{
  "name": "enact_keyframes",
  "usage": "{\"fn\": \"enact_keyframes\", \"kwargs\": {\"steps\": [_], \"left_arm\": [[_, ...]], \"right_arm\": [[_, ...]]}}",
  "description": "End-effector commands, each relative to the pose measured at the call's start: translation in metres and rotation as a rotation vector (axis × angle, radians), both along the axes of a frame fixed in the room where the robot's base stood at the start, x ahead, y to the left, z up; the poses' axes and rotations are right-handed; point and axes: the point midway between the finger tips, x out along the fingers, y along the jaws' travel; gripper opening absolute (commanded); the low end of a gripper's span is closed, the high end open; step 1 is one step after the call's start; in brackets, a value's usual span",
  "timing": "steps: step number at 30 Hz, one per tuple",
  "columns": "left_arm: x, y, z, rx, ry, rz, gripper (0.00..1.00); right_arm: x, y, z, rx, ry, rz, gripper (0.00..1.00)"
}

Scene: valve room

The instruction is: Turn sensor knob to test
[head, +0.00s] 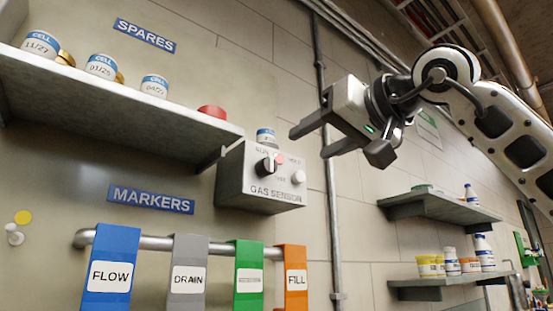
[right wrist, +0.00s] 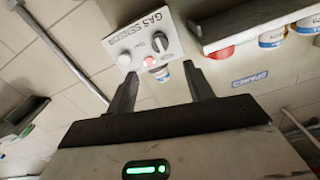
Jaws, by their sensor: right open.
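The grey gas sensor box (head: 240,183) is on the wall below the right end of the spares shelf. Its dark round knob (head: 266,166) is on the front face, among small labels; which label it points at is too small to tell. A red light (head: 280,158) and a pale round button (head: 298,177) are beside it. My right gripper (head: 309,143) is open and empty, up and to the right of the box, apart from it. In the right wrist view the knob (right wrist: 160,42) shows beyond the open fingers (right wrist: 160,73). My left gripper is not in view.
A cell jar (head: 266,137) stands on top of the box. The spares shelf (head: 110,100) holds several cell jars and a red item (head: 212,112). Below, a rail (head: 150,242) carries hanging markers. A vertical pipe (head: 331,215) runs right of the box. Space before the box looks clear.

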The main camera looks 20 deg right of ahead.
Motion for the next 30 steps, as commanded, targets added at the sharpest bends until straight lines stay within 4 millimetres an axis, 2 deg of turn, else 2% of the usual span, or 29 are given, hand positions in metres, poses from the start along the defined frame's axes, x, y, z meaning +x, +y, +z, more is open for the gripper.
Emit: {"fn": "enact_keyframes", "kwargs": {"steps": [1, 9, 15, 20, 28, 29, 30], "left_arm": [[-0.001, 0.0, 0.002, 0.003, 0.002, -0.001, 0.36], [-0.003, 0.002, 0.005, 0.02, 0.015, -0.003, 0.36], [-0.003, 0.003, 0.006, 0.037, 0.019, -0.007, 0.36], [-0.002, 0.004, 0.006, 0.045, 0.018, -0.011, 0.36], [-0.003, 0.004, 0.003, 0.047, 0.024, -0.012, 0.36], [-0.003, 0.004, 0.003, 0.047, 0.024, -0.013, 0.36], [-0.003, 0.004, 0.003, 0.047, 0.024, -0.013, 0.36]], "right_arm": [[0.012, 0.005, 0.001, -0.001, 0.005, 0.001, 0.52], [0.065, 0.025, 0.001, 0.001, 0.004, 0.003, 0.52], [0.091, 0.034, 0.001, 0.001, 0.002, 0.002, 0.52], [0.1, 0.037, 0.0, 0.0, 0.002, 0.002, 0.52], [0.1, 0.037, -0.001, 0.001, 0.002, 0.002, 0.52], [0.1, 0.037, -0.001, 0.001, 0.002, 0.002, 0.47], [0.1, 0.037, -0.001, 0.002, 0.001, 0.002, 0.35]]}}
